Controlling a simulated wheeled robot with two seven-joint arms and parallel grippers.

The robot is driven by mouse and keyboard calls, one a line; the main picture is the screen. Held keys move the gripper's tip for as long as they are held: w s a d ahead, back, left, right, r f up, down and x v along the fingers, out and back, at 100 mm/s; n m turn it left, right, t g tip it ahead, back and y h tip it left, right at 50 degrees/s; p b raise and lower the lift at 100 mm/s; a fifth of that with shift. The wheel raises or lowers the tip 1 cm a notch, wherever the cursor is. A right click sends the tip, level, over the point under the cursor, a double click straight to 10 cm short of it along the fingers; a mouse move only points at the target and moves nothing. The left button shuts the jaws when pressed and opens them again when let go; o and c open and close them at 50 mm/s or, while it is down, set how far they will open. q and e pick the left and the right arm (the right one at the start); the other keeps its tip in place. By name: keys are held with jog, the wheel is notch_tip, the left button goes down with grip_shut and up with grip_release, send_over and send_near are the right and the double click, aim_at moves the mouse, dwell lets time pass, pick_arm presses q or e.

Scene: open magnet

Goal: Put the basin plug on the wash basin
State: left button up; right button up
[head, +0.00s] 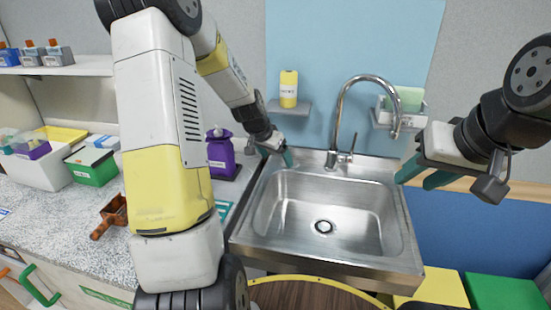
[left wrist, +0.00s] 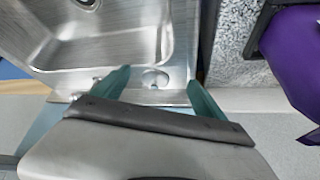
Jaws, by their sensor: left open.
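The steel wash basin (head: 275,240) fills the middle of the head view, with its drain (head: 323,227) in the bowl floor. My left gripper (head: 284,157) is at the basin's back left corner. In the left wrist view its teal fingers (left wrist: 158,78) are open and apart. Between them a small round silver disc, which looks like the basin plug (left wrist: 154,78), lies on the basin's flat rim. I cannot tell whether the fingers touch it. The disc is not clear in the head view. My right gripper (head: 420,174) is open and empty, right of the basin.
A tall curved tap (head: 341,110) stands at the basin's back. A purple dispenser (head: 221,152) stands left of it; its purple body also shows in the left wrist view (left wrist: 292,60). A yellow bottle (head: 288,88) is on a wall shelf. The basin bowl is empty.

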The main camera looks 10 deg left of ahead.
pick_arm(q)
jog(key=s, duration=0.1)
jog(key=s+a, duration=0.1)
jog(key=s, duration=0.1)
jog(key=s+a, duration=0.1)
jog(key=s, duration=0.1)
jog(key=shift+s+a, duration=0.1)
jog(key=shift+s, duration=0.05)
jog(key=shift+s+a+r, duration=0.1)
jog(key=shift+s+r, duration=0.05)
jog(key=shift+s, duration=0.3)
jog(key=s+d+r+n, duration=0.2)
jog(key=s+d+r, duration=0.1)
jog(key=s+r, duration=0.6)
jog(key=s+d+r+n, duration=0.1)
jog(key=s+d+r, duration=0.2)
jog(key=s+r, duration=0.6)
jog(key=s, duration=0.6)
jog(key=shift+s+d+r+n+t, duration=0.15)
jog(key=shift+d+r+n+t, duration=0.15)
jog(key=shift+r+n, duration=0.1)
